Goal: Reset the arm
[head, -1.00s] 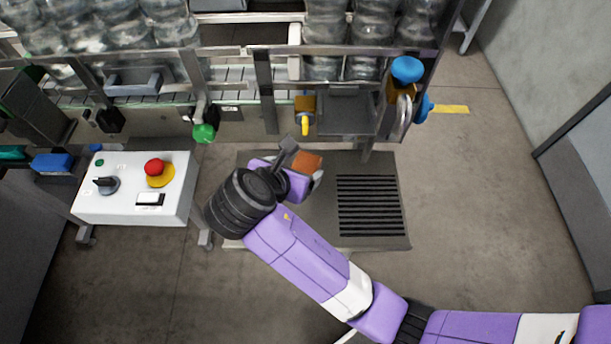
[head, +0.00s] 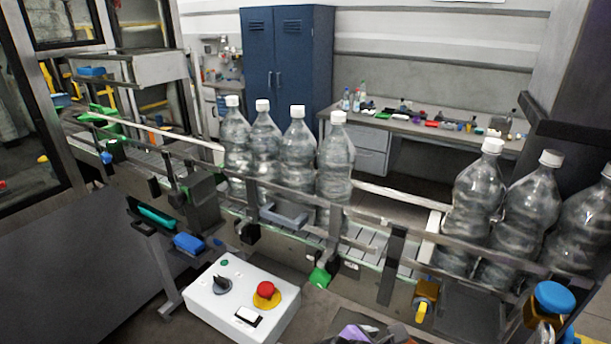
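Only a small purple and dark piece of my arm shows at the bottom edge of the head view, right of the control box. My gripper itself is out of view, so its state and anything in it are hidden.
A white control box (head: 240,306) with a red button (head: 266,289) stands at the lower middle. Behind it runs a conveyor with rails (head: 395,262) carrying several clear bottles (head: 335,165). A blue cabinet (head: 288,58) and a workbench (head: 440,128) stand at the back.

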